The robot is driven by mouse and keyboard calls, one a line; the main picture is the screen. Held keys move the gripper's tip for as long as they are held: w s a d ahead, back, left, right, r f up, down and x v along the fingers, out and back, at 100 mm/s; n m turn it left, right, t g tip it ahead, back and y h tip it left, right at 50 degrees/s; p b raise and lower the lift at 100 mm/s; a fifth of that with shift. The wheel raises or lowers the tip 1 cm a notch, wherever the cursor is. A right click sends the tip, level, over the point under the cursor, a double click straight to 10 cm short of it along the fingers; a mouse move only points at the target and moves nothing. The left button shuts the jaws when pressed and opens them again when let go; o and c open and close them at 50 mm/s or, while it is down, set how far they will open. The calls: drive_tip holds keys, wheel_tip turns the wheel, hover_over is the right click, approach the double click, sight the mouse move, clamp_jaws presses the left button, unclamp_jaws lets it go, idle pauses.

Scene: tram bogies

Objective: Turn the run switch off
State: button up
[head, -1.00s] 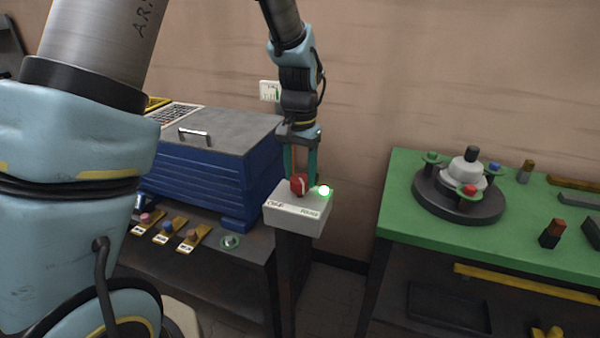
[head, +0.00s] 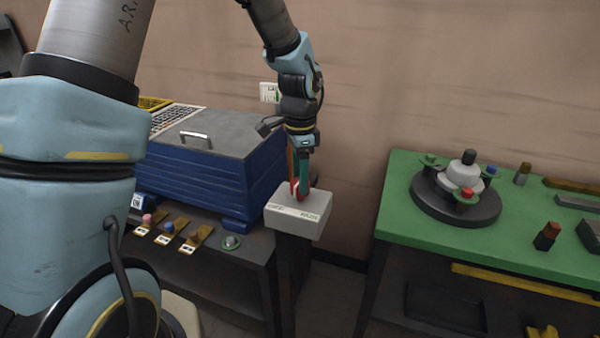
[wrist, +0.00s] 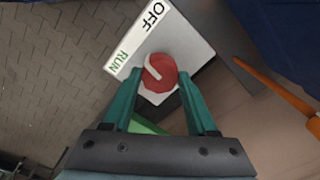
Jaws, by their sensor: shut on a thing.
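The run switch is a red knob (wrist: 159,80) with a white pointer mark, on top of a pale grey box (head: 297,213) on a dark post. The wrist view shows the labels OFF (wrist: 153,15) and RUN (wrist: 118,62) along one edge of the box. The pointer slants toward the labelled edge; I cannot tell its exact setting. My gripper (head: 301,190) points down from above and is shut on the knob, with one green finger on each side in the wrist view (wrist: 160,78). The fingers hide much of the knob in the head view. No lit lamp shows on the box.
A blue cabinet (head: 190,180) with a grey lid stands left of the box, above a bench with several small coloured knobs. A green table (head: 400,210) with a round fixture (head: 455,205) stands to the right. Floor shows between the post and the green table.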

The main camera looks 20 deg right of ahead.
drive_tip(key=m+p, duration=0.2)
drive_tip(key=m, duration=0.2)
drive_tip(key=shift+r, duration=0.15)
drive_tip(key=shift+m+p, duration=0.55)
drive_tip(key=shift+m, duration=0.55)
drive_tip(key=o, duration=1.4)
drive_tip(key=shift+c, duration=0.2)
wheel_tip(320, 180, up, 11)
drive_tip(key=b, duration=0.1)
drive_tip(key=shift+f+b, duration=0.2)
drive_tip(key=shift+b, duration=0.1)
